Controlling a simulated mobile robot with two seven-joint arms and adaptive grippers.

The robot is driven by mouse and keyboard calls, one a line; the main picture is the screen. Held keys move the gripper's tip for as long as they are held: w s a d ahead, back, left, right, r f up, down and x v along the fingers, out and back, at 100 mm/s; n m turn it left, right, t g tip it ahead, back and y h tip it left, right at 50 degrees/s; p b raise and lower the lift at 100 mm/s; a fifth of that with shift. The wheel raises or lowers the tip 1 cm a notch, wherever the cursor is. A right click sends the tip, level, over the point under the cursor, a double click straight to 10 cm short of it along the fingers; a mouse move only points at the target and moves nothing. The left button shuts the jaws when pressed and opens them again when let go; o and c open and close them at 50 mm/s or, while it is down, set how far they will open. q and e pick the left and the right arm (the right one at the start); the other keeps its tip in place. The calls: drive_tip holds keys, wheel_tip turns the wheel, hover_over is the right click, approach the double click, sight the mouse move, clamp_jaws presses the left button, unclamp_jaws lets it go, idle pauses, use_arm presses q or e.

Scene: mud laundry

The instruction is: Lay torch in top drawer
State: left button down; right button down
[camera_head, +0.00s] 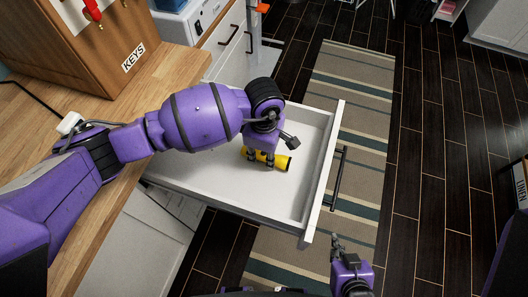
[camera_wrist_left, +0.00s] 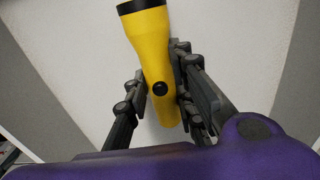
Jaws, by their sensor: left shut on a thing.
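The torch (camera_head: 282,162) is yellow with a black end and lies inside the open top drawer (camera_head: 292,211), low over or on its white floor; I cannot tell whether it touches. In the left wrist view the torch (camera_wrist_left: 150,45) shows its black head at the top and a black button on its body. My left gripper (camera_head: 259,163) reaches down into the drawer with its fingers on both sides of the torch, shut on it. It also shows in the left wrist view (camera_wrist_left: 160,95). My right gripper (camera_head: 339,246) is empty, outside the drawer, beyond its front; its finger opening is too small to judge.
A wooden counter (camera_head: 165,78) runs along the left, with a wooden KEYS box (camera_head: 92,45) on it. The drawer front has a dark handle (camera_head: 339,178). A striped rug (camera_head: 352,120) lies on the dark floor, with free room to the right.

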use_arm(q)
drive_tip(key=c, duration=1.9)
unclamp_jaws()
drive_tip(key=shift+f, duration=0.2)
drive_tip(key=shift+c, duration=0.2)
drive_tip(key=o, duration=0.5)
drive_tip(key=shift+c, duration=0.2)
drive_tip(key=shift+r, duration=0.1)
wheel_tip(320, 180, up, 12)
drive_tip(key=shift+r, duration=0.15)
